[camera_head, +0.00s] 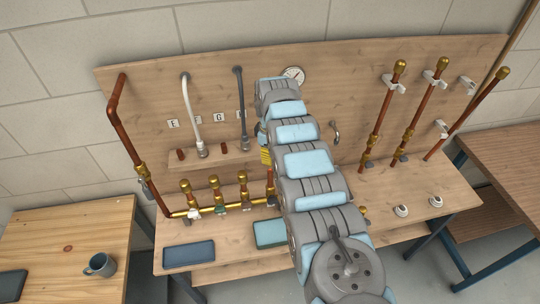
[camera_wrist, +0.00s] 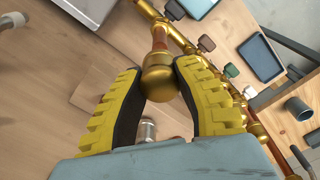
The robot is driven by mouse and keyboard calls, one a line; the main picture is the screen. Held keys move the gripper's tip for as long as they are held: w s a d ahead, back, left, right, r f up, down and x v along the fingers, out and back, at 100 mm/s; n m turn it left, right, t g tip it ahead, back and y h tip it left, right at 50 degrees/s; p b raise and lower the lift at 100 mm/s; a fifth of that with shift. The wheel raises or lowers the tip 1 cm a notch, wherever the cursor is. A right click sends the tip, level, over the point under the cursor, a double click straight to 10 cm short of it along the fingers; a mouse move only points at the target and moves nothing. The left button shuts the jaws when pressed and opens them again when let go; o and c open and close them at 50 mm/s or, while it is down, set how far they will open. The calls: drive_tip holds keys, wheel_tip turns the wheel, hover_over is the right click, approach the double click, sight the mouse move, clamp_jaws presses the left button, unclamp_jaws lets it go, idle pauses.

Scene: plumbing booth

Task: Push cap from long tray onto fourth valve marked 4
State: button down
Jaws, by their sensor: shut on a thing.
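My gripper (camera_wrist: 162,80) has yellow ribbed fingers shut on a rounded brass cap (camera_wrist: 158,85) in the wrist view. The cap lies in line with the end of a short copper riser (camera_wrist: 160,38) on the brass manifold; I cannot tell how far it is seated. In the head view, my gripper (camera_head: 265,157) is mostly hidden by my arm, above the right-hand riser (camera_head: 270,184). The valve number marks are not readable. Two shallow trays, dark blue (camera_head: 188,254) and teal (camera_head: 270,233), lie in front and look empty.
A shelf (camera_head: 215,158) with white and dark hoses is behind the manifold. Tall copper pipes (camera_head: 376,118) stand at the right, near two white round fittings (camera_head: 401,211). A mug (camera_head: 100,265) sits on the left table. A silver fitting (camera_wrist: 146,130) shows below the cap.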

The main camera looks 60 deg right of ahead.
drive_tip(key=shift+f+b, duration=1.5)
drive_tip(key=shift+f, duration=0.25)
drive_tip(key=shift+f+b, duration=1.75)
drive_tip(key=shift+f, duration=0.55)
drive_tip(key=c, duration=0.8)
unclamp_jaws()
drive_tip(key=shift+r, duration=0.1)
wheel_tip(320, 180, up, 12)
drive_tip(key=shift+f, duration=0.15)
wheel_tip(320, 180, up, 6)
drive_tip(key=p, duration=0.1)
hover_over(271, 171)
drive_tip(key=shift+w, duration=0.15)
